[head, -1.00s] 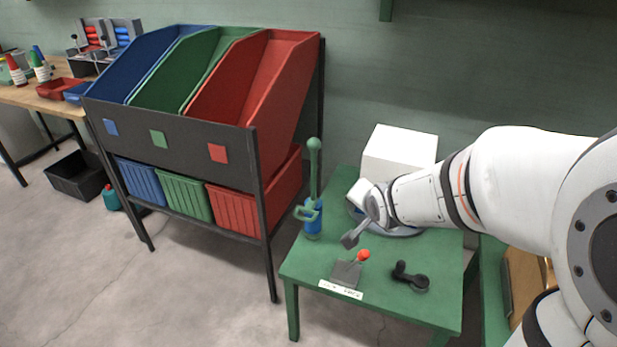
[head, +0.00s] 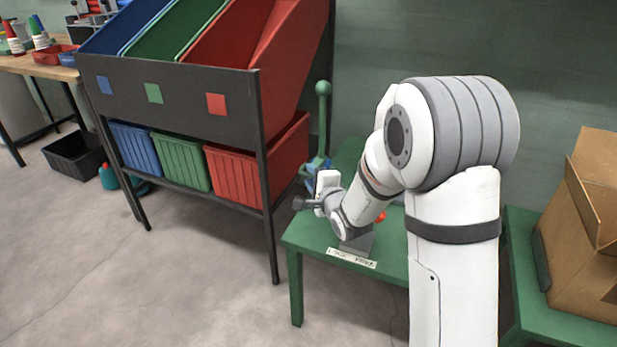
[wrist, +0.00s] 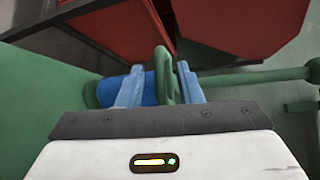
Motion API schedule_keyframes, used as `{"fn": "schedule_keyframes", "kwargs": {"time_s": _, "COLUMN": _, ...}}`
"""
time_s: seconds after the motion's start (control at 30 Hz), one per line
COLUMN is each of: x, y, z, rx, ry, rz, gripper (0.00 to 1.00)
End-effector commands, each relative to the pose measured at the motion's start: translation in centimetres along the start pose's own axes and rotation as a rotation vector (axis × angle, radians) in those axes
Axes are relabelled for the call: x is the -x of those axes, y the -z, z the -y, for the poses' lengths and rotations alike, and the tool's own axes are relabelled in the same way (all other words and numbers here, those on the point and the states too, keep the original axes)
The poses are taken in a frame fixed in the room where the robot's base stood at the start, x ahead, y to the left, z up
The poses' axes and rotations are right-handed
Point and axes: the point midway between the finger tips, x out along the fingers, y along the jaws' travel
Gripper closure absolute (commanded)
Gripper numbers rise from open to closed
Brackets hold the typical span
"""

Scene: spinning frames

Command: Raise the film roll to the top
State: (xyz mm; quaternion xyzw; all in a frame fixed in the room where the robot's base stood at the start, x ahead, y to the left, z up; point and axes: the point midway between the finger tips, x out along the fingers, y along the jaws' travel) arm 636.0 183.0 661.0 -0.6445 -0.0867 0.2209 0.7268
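The film roll appears to be the blue cylinder (wrist: 112,91) on the green upright post (head: 323,115), which has a round knob on top. A green loop handle (wrist: 163,72) sticks out beside the roll. My gripper (wrist: 160,74) is at the handle, with one light blue finger on each side of it. The fingers look apart, with narrow gaps beside the handle; firm contact does not show. In the head view my wrist hides most of the roll and handle.
The post stands on a green table (head: 300,240) with a small lever box and a label. A black rack with blue, green and red bins (head: 235,175) stands close on the left. A cardboard box (head: 585,220) is at the right.

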Motion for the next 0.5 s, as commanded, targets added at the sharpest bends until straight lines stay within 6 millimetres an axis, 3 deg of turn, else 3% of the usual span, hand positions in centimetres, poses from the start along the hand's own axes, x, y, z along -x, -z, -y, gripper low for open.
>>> {"fn": "schedule_keyframes", "kwargs": {"time_s": 0.2, "x": -2.7, "y": 0.1, "z": -0.2, "rx": 0.000, "ry": -0.001, "rz": -0.001, "gripper": 0.67}}
{"fn": "schedule_keyframes", "kwargs": {"time_s": 0.5, "x": -3.3, "y": 0.1, "z": 0.0, "rx": 0.001, "ry": -0.001, "rz": -0.002, "gripper": 0.67}}
